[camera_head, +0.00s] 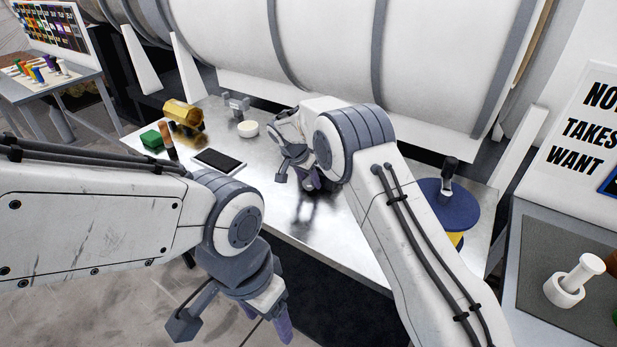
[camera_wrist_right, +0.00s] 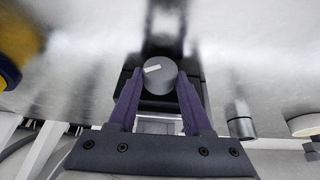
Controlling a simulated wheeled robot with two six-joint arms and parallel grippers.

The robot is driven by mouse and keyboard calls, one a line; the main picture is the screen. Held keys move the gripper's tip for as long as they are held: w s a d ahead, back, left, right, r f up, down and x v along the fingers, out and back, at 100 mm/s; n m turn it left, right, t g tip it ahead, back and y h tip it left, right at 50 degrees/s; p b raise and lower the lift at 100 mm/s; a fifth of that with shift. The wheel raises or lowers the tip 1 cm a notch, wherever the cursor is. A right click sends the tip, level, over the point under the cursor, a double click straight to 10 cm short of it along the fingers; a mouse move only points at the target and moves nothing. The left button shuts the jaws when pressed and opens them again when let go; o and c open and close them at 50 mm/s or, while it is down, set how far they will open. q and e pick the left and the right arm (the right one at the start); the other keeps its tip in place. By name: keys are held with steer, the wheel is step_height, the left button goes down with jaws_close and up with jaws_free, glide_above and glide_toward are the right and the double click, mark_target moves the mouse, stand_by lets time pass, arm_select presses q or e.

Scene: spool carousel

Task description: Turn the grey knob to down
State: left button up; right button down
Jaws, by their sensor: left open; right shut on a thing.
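The grey knob (camera_wrist_right: 160,76) shows in the right wrist view as a round face with a short white mark, which points left and slightly down in that picture. It sits on a dark block. My right gripper (camera_wrist_right: 160,98) has its two purple fingers on either side of the knob and is shut on it. In the head view my right gripper (camera_head: 298,180) is low over the metal table, and the knob is hidden there by the gripper and arm. My left gripper (camera_head: 232,326) is open and empty in front of the table's near edge.
The metal table (camera_head: 275,222) carries a black tablet (camera_head: 219,161), a gold cylinder (camera_head: 183,114), a green box (camera_head: 152,139), a white disc (camera_head: 248,128) and a blue spool (camera_head: 455,212). A large white cylinder (camera_head: 330,50) rises behind. A side table at right holds a white cup (camera_head: 563,291).

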steer(key=shift+w+a+g+h+p, duration=0.15)
steer(key=shift+g+h+p, duration=0.15)
steer(key=shift+h+p, duration=0.15)
steer(key=shift+w+a+g+h+p, duration=0.1)
steer(key=shift+g+h+p, duration=0.2)
steer(key=shift+h, duration=0.25)
steer(key=shift+n, duration=0.3)
steer(key=shift+c, duration=1.7)
jaws_free()
steer(key=shift+s, duration=0.1)
